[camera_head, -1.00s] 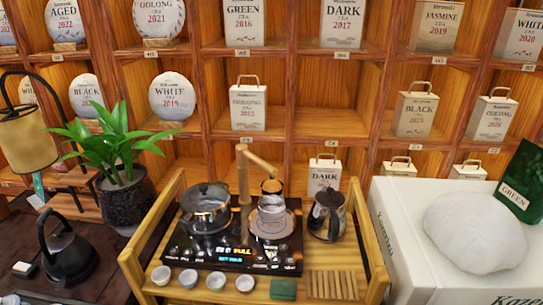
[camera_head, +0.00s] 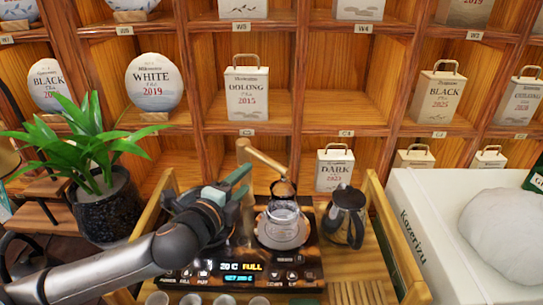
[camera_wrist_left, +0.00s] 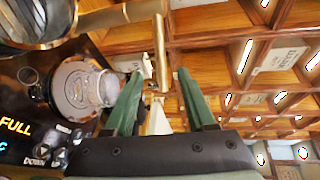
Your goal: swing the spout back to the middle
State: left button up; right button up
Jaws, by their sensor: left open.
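The spout (camera_head: 268,159) is a wood-coloured arm on top of an upright post (camera_head: 242,152) at the back of the tea tray. It slants to the right, with its end above the glass kettle (camera_head: 283,222). My left gripper (camera_head: 242,178) is open, beside the post and below the spout's left part. In the left wrist view the spout (camera_wrist_left: 160,48) reaches between the two open green fingertips (camera_wrist_left: 160,76), and I see no clear contact. My arm and gripper hide most of the pot on the left burner. My right gripper is not in view.
A dark steel jug (camera_head: 345,215) stands right of the glass kettle. The tray's control panel (camera_head: 240,268) shows "20 C FULL". A potted plant (camera_head: 105,205) stands left, a white box (camera_head: 425,215) right. Shelves (camera_head: 340,130) with tea tins rise behind.

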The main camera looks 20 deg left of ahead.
aim_at(264, 162)
pick_arm(q)
jog(key=w, duration=0.4)
jog(key=w+d+f, duration=0.1)
jog(key=w, duration=0.3)
jog(key=w+f+p, duration=0.1)
jog(key=w, duration=0.3)
jog(key=shift+d+f, duration=0.1)
jog(key=shift+d, duration=0.1)
jog(key=shift+c, duration=0.3)
grip_shut()
dwell(0.8)
